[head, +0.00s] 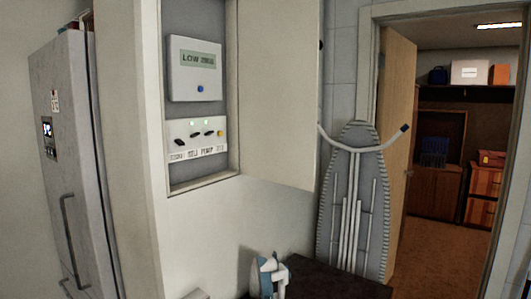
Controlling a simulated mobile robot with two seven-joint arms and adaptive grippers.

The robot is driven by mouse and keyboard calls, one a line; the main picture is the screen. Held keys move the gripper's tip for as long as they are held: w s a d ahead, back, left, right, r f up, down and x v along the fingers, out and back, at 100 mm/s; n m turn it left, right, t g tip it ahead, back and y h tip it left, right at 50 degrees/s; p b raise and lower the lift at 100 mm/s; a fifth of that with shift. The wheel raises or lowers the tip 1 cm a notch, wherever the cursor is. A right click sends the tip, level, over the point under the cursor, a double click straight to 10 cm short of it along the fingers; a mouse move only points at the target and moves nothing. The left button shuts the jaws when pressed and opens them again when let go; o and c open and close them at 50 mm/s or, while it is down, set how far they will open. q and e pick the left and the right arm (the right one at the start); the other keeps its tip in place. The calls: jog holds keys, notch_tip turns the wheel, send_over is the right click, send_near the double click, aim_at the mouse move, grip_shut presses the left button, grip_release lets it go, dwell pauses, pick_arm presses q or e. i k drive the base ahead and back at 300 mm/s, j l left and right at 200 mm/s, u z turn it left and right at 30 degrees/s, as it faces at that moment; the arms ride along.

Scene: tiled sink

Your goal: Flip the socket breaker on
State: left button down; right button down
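The breaker panel (196,140) is a white strip in the lower part of a recessed wall box. It has a row of small dark levers and a yellow-orange button (220,133) at its right end. The leftmost lever (181,142) sits lower than the other two, with no lit lamp visible above it. Green lamps (206,124) glow above the other two levers (208,133). The label text under the row is too small to read surely, so I cannot tell which lever is the socket one. Neither gripper is in view.
A white unit (194,68) with a "LOW" display hangs above the panel. The box door (280,90) stands open to the right. Below are a dark counter (330,283) and a blue-and-white object (268,275). An ironing board (353,200) leans beside the open doorway; a fridge (70,150) stands left.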

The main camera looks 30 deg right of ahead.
aim_at(179, 142)
jog(key=i+z, duration=0.25)
jog(key=z, duration=0.15)
jog(key=i+j+z, duration=0.1)
jog(key=z, duration=0.3)
jog(key=i+j+z, duration=0.2)
jog(key=z, duration=0.25)
jog(key=i+j+z, duration=0.25)
jog(key=z, duration=0.15)
jog(key=i+j+z, duration=0.15)
jog(key=j+z, duration=0.25)
jog(key=l, duration=0.1)
